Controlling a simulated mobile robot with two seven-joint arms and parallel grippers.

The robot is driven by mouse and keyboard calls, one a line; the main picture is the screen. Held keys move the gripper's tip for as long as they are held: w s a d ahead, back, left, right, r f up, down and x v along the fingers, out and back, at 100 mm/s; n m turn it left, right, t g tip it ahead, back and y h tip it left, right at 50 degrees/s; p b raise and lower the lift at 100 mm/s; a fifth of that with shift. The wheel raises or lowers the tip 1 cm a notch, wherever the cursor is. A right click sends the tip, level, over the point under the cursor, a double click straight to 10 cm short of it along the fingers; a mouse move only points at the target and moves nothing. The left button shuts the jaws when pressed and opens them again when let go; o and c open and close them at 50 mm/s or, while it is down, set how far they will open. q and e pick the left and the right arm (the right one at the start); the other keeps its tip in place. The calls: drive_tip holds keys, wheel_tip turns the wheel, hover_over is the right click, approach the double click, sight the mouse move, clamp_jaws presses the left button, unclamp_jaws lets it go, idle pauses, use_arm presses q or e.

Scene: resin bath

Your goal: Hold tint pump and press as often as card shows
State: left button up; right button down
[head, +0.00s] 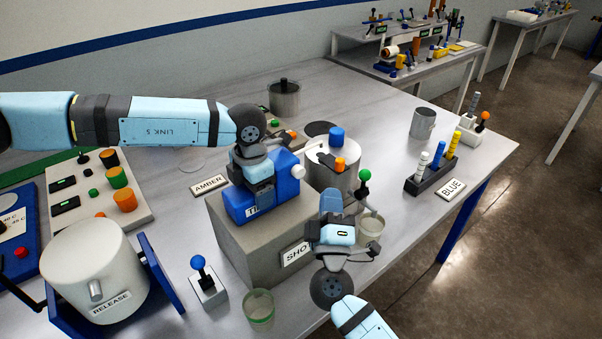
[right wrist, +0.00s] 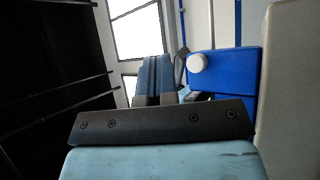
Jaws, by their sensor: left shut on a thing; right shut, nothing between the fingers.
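The tint pump (head: 240,205) is a blue box with a partly hidden label starting "TI", on top of a grey block (head: 230,240). A white round knob (head: 298,172) sticks out of its right side. My left gripper (head: 262,195) is shut on the tint pump from above. My right gripper (head: 331,196) is shut and empty, right of the pump and apart from the knob. In the right wrist view the fingers (right wrist: 155,75) stand left of the knob (right wrist: 197,62) and blue body (right wrist: 230,85). A card (head: 297,254) on the block reads "SHO"; the rest is hidden.
A clear cup (head: 370,230) and a green-rimmed cup (head: 259,308) are near the front edge. A blue joystick (head: 200,275) and a drum marked RELEASE (head: 95,270) are left. A vial rack (head: 430,175) is right.

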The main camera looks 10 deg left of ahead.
sight(298, 172)
drive_tip(key=shift+w, duration=0.1)
idle(0.3)
drive_tip(key=shift+w+a, duration=1.55)
drive_tip(key=shift+w+a, duration=0.75)
idle(1.5)
drive_tip(key=shift+s+d, duration=0.75)
drive_tip(key=shift+s, duration=0.05)
